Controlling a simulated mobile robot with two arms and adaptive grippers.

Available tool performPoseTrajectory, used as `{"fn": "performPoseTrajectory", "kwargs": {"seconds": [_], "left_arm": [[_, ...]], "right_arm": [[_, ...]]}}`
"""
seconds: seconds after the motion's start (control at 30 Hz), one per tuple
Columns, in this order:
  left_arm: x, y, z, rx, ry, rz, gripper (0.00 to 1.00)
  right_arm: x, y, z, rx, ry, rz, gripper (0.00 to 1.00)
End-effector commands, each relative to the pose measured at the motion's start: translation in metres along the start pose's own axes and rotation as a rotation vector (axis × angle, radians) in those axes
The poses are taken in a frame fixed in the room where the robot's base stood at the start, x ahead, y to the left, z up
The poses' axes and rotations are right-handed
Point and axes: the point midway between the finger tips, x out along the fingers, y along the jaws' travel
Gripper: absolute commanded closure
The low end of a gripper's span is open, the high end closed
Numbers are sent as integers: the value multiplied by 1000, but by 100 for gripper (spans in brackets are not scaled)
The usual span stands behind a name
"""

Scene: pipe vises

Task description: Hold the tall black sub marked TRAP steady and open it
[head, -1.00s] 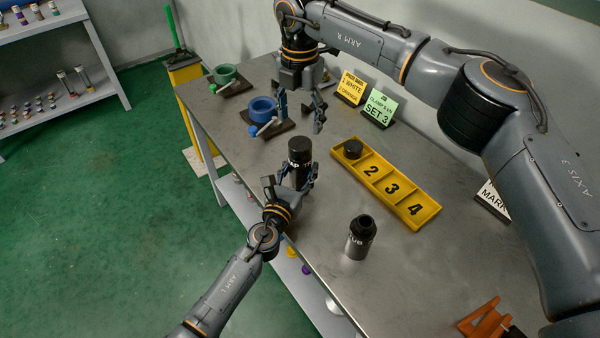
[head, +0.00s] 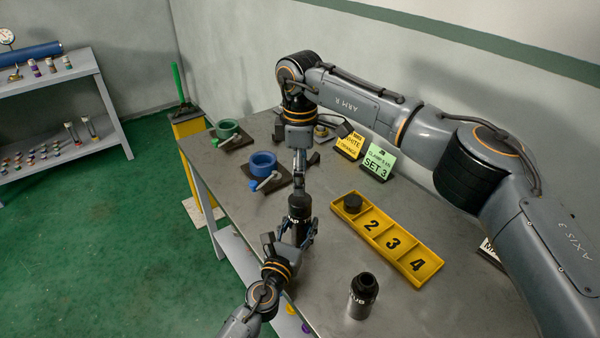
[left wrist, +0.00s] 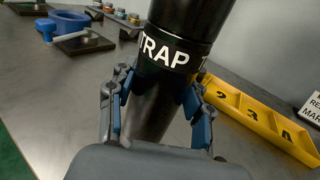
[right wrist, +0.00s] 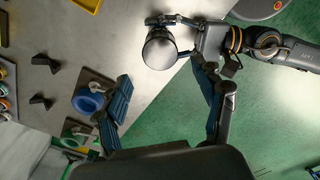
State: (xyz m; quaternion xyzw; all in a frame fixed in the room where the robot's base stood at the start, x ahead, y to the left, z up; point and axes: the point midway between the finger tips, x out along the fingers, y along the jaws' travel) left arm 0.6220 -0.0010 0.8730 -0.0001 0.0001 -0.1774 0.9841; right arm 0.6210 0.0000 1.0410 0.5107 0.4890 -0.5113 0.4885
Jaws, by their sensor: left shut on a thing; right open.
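My right gripper (head: 299,180) is above the sub's top, pointing down. In the right wrist view its blue-padded fingers (right wrist: 165,105) are spread apart and empty, with the sub's round top (right wrist: 159,50) beyond them. The cap joint is not clearly visible.
Another black sub (head: 362,297) stands nearer on the bench. A blue vise (head: 263,164) and a green vise (head: 228,131) sit to the left. Signs (head: 378,160) stand behind.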

Motion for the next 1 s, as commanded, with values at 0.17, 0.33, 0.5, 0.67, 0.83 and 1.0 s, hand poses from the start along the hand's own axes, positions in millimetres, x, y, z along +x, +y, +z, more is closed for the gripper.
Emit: {"fn": "performPoseTrajectory", "kwargs": {"seconds": [0.17,0.33,0.5,0.67,0.83,1.0], "left_arm": [[0,0,-1,0,1,0,100],[0,0,-1,0,1,0,100],[0,0,-1,0,1,0,100],[0,0,-1,0,1,0,100],[0,0,-1,0,1,0,100],[0,0,-1,0,1,1,100]], "right_arm": [[3,0,0,105,0,-1,30],[22,0,0,116,-1,-3,30],[49,0,0,115,-1,-2,30],[69,0,0,114,0,-2,30],[79,0,0,113,0,0,30],[80,0,0,113,0,0,30]]}}
